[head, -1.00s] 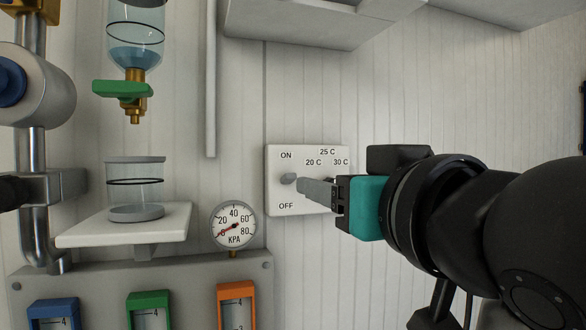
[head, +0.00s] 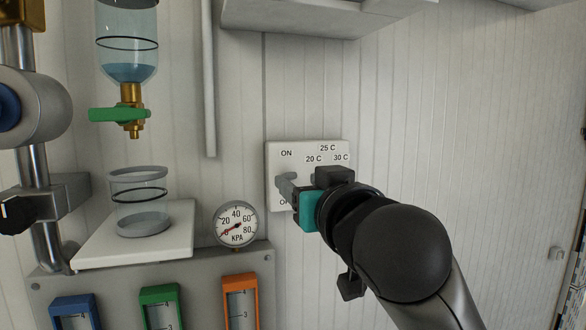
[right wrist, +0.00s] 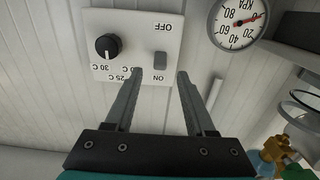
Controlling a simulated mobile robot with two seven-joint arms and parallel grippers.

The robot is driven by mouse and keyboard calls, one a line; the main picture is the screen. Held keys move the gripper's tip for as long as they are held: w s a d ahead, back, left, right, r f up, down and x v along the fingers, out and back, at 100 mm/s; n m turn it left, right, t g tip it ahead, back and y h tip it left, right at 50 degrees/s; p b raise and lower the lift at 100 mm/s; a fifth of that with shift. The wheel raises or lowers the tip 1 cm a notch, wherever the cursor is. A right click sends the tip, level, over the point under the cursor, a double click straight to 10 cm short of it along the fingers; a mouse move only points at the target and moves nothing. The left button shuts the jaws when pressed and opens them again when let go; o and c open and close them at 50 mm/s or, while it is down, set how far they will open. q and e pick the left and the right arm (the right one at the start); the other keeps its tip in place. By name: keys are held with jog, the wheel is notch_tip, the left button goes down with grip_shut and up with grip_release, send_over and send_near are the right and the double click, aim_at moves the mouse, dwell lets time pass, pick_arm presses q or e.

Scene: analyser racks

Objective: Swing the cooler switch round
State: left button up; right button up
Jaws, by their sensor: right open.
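The cooler switch (right wrist: 160,61) is a small grey lever on a white wall panel (right wrist: 135,22), between the ON and OFF labels. In the head view the switch (head: 281,179) is partly hidden by my right gripper (head: 288,187). My right gripper (right wrist: 159,73) is open, and its grey fingers point at the panel. In the right wrist view, which shows the panel upside down, the switch lies between the two fingertips. I cannot tell whether a finger touches it. My left gripper is not in view.
A black dial (right wrist: 107,45) with temperature labels sits beside the switch. A pressure gauge (head: 236,224) hangs to the panel's left. Further left, a glass cup (head: 141,201) stands on a white shelf (head: 95,245) under a flask with a green tap (head: 118,115). The wall right of the panel is clear.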

aim_at(292, 175)
jog(key=shift+p+x, duration=0.5)
jog(key=shift+x, duration=1.65)
grip_shut()
